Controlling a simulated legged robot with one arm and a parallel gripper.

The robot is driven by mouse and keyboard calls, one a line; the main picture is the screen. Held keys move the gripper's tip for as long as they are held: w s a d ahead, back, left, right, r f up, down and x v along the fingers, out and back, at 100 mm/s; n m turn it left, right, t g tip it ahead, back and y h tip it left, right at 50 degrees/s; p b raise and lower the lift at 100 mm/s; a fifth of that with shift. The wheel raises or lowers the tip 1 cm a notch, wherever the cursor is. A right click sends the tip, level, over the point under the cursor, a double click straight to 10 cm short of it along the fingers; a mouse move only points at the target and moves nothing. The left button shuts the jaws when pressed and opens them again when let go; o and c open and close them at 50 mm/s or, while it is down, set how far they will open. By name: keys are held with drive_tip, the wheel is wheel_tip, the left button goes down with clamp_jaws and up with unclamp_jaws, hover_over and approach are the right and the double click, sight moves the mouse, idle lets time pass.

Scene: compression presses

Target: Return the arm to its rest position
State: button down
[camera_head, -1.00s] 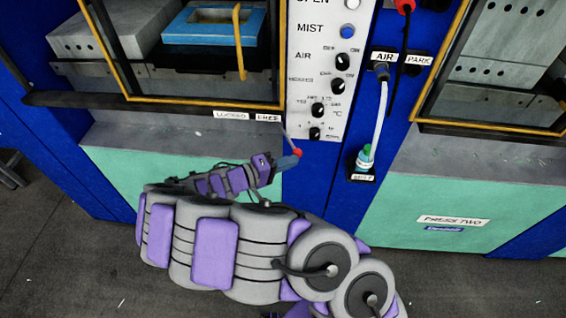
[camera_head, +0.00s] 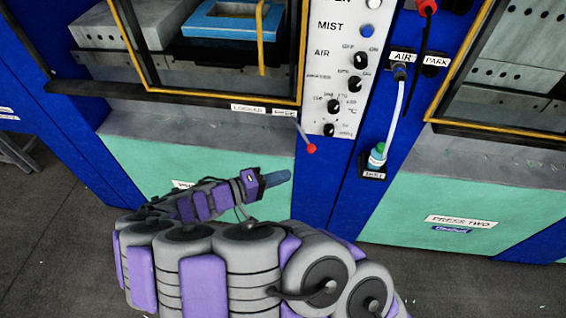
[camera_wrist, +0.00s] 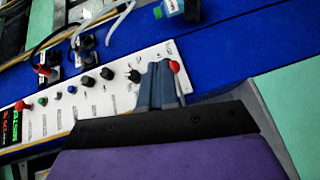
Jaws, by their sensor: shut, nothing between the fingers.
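My gripper (camera_head: 278,178) is at the end of my purple and grey arm in the head view, in front of the left press's green lower panel. Its blue-grey fingers are together with nothing between them; they also show in the wrist view (camera_wrist: 159,84). The red-tipped lever (camera_head: 311,148) stands up and to the right of the fingertips in the head view, with a gap between. In the wrist view the lever's red knob (camera_wrist: 174,67) appears beside the right finger. My arm is folded low across the lower middle of the head view.
The white control panel (camera_head: 343,70) with knobs is above. Press two's green panel (camera_head: 455,190) is at right. Grey floor shows at lower left.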

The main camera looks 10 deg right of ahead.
drive_tip(key=s+d+r+m+g+y, duration=0.5)
drive_tip(key=s+d+r+g, duration=0.4)
drive_tip(key=d, duration=0.5)
drive_tip(key=s+a+r+n+y, duration=0.1)
drive_tip(key=s+y, duration=0.4)
drive_tip(key=s, duration=0.4)
drive_tip(key=s+a+r+n+t+y, duration=0.1)
drive_tip(key=s+a+r+y, duration=0.1)
drive_tip(key=s+y, duration=0.3)
drive_tip(key=s, duration=0.3)
drive_tip(key=shift+s+a+r+n+t+y, duration=0.15)
drive_tip(key=shift+s+a+n+t+y, duration=0.15)
drive_tip(key=shift+s, duration=0.05)
drive_tip(key=shift+d, duration=0.15)
